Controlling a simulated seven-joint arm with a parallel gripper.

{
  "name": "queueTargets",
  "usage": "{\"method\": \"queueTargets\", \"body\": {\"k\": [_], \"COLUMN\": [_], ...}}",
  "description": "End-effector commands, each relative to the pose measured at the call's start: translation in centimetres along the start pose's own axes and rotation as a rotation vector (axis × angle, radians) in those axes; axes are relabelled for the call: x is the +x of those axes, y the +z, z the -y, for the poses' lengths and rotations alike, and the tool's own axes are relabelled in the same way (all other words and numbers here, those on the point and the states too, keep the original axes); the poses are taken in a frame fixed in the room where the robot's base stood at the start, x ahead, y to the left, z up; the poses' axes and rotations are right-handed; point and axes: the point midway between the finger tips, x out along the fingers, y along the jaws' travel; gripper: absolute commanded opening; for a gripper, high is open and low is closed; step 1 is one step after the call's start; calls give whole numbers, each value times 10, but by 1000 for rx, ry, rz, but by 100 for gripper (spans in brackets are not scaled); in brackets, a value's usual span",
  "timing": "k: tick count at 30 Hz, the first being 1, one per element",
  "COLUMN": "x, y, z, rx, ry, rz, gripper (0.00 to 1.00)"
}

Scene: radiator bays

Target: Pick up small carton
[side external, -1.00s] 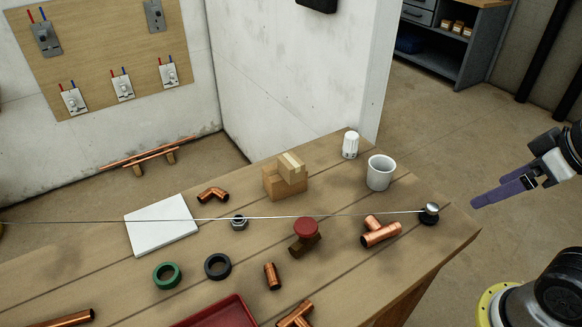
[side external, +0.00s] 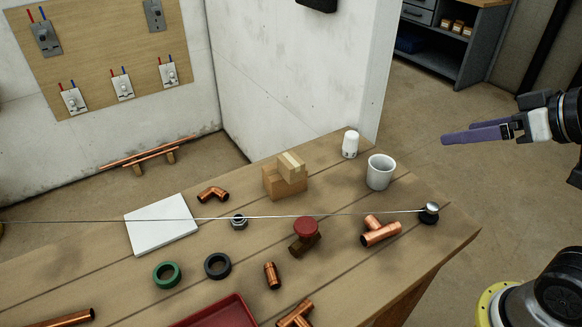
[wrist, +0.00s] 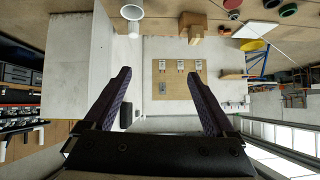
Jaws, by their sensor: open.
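The small carton (side external: 292,166) is a light brown box with a paler tape strip. In the wrist view the small carton (wrist: 196,35) shows near the top, right of centre, against the larger one (wrist: 191,19). My gripper (side external: 458,133) is to the right of the bench, well apart from the cartons. Its purple fingers point left in the side view. In the wrist view its fingers (wrist: 159,75) are spread with nothing between them.
A white mug (side external: 381,173) and a white valve head (side external: 350,145) stand right of the cartons. A thin taut wire runs across the bench to a dark knob (side external: 429,213). A red-capped valve (side external: 306,230) and copper fittings lie in front. A wall stands behind.

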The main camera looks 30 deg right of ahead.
Motion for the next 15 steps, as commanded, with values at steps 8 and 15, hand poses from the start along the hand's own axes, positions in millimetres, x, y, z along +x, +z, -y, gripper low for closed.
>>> {"method": "queueTargets", "body": {"k": [8, 15], "x": [43, 95], "y": [-105, -151], "z": [15, 25], "rx": [134, 240], "ry": [-62, -57], "rz": [-378, -613], "gripper": [90, 90]}}
